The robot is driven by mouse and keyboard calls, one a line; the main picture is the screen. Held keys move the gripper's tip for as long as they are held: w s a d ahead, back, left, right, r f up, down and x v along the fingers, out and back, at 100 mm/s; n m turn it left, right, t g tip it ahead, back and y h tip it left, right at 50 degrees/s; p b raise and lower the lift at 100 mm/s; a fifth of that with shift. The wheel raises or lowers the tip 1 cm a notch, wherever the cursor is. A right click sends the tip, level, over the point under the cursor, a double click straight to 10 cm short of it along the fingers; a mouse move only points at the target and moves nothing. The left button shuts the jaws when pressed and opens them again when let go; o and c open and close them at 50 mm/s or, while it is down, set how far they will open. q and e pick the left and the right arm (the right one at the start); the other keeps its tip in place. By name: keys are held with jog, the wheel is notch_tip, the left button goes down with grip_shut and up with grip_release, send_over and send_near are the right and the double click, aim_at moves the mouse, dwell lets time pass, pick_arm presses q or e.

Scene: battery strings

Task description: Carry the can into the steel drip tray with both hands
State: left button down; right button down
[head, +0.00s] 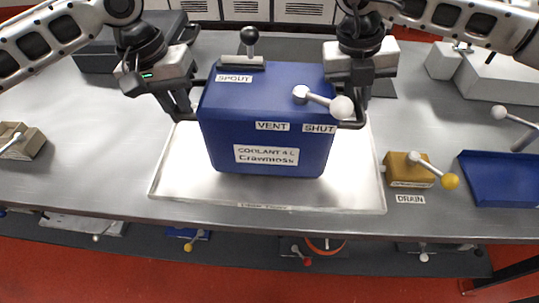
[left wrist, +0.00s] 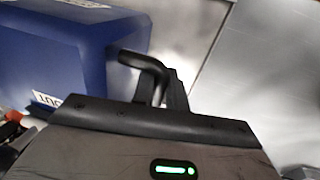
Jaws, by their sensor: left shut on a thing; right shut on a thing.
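The can (head: 265,157) is a blue box labelled "COOLANT 4 L Crawmoss". It is upright over the steel drip tray (head: 170,180), inside its rim as seen from above. I cannot tell whether its base touches the tray. A black-knobbed spout lever (head: 250,45) and a white-knobbed vent lever (head: 325,101) are on it. My left gripper (head: 183,104) is shut on the can's black left-side handle, which shows in the left wrist view (left wrist: 145,62). My right gripper (head: 356,108) is shut at the can's right side, on its dark handle.
A brass drain block (head: 408,170) with a yellow-knobbed lever stands right of the tray. A blue bin (head: 500,180) is farther right, and another lever block (head: 18,142) is at left. Grey boxes (head: 485,75) stand at back right.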

pick_arm(q)
jog(key=shift+w+a+f+b, duration=0.1)
jog(key=shift+f+b, duration=0.5)
jog(key=shift+b, duration=0.15)
pick_arm(e)
jog(key=shift+w+d+f, duration=0.15)
jog(key=shift+f, duration=0.45)
pick_arm(q)
jog(key=c, duration=1.8)
grip_release()
jog(key=shift+a+f, duration=0.1)
jog(key=shift+f, duration=0.3)
pick_arm(e)
jog(key=c, duration=1.8)
grip_release()
jog(key=shift+f, duration=0.35)
pick_arm(q)
jog(key=o, duration=0.4)
jog(key=shift+s+r, duration=0.15)
jog(key=shift+s, duration=0.05)
pick_arm(e)
jog(key=o, duration=0.4)
jog(key=shift+s+r, duration=0.15)
jog(key=shift+s, duration=0.05)
